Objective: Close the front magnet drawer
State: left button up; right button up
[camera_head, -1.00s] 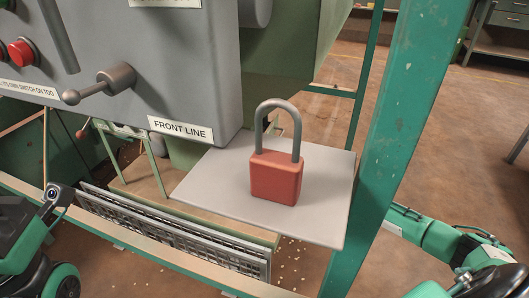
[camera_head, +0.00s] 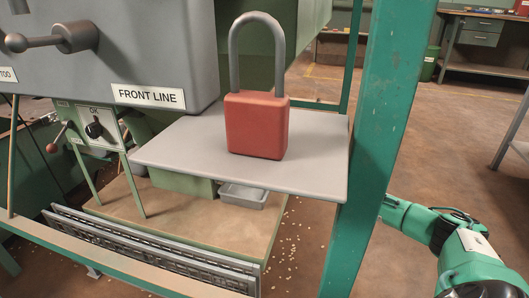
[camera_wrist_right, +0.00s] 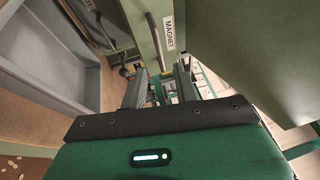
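The wrist view shows a green front (camera_wrist_right: 138,20) with a white MAGNET label (camera_wrist_right: 169,33) and a dark bar handle (camera_wrist_right: 155,42). I cannot tell how far this drawer stands out. My right gripper (camera_wrist_right: 160,88) points toward the handle, its two dark fingers apart with nothing clearly gripped between them. The handle's lower end appears near the gap between the fingertips; contact cannot be told. In the head view only my right arm shows, at the lower right; its gripper is out of the picture. My left gripper is in neither current view.
A grey shelf (camera_head: 165,148) carries a red padlock (camera_head: 257,125) beside the grey FRONT LINE box (camera_head: 150,60). A green post (camera_head: 375,130) stands right of it. Below are a small grey tray (camera_head: 243,195) and a rack (camera_head: 150,255). Open floor lies to the right.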

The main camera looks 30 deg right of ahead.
jog(key=shift+b+x, duration=2.05)
jog(key=shift+x, duration=1.95)
jog(key=shift+r, duration=0.1)
jog(key=shift+c, duration=0.2)
grip_shut()
